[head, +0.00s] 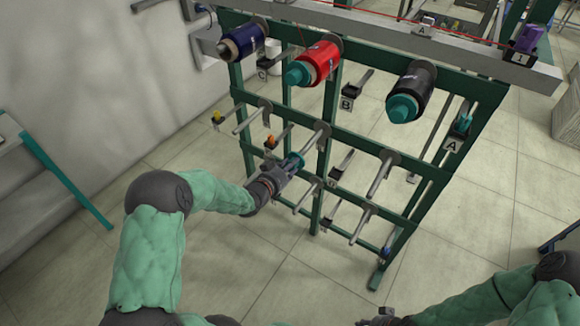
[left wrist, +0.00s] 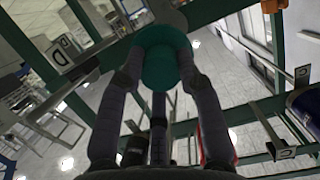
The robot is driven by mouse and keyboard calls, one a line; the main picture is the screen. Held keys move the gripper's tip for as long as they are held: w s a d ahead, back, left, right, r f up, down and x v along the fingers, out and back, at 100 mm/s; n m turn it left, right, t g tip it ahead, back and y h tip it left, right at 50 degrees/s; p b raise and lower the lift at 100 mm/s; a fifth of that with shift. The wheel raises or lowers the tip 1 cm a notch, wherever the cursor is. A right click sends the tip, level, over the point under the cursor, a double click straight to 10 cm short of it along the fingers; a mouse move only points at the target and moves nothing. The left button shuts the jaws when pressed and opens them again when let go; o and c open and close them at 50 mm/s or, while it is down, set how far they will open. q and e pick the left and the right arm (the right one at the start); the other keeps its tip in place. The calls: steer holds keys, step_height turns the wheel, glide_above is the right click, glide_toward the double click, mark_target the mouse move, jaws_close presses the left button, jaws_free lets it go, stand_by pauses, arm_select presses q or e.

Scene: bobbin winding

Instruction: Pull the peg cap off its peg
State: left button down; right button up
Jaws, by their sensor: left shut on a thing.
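The teal peg cap (head: 295,160) is at the near end of a grey peg (head: 315,139) in the middle row of the green rack. My left gripper (head: 289,166) is shut on the cap, reaching in from the lower left. In the left wrist view, the round cap (left wrist: 165,62) sits between the fingers (left wrist: 160,70) and hides what is behind it. I cannot tell whether the cap still touches the peg.
Blue (head: 243,41), red (head: 316,62) and black (head: 411,89) spools hang on the rack's top row. Several bare pegs (head: 380,174) stick out nearby. Green rack posts (head: 323,190) stand close to my left gripper. The floor before the rack is clear.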

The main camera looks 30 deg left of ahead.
arm_select(q)
steer(key=shift+s+a, duration=0.1)
steer(key=shift+s, duration=0.05)
steer(key=shift+f+p+v, duration=0.2)
steer(key=shift+v, duration=0.75)
steer(key=shift+f+p+v, duration=0.2)
steer(key=shift+f+v, duration=0.05)
steer(key=shift+v, duration=0.65)
steer(key=shift+f+p+v, duration=0.2)
steer(key=shift+v, duration=0.75)
steer(key=shift+s, duration=0.15)
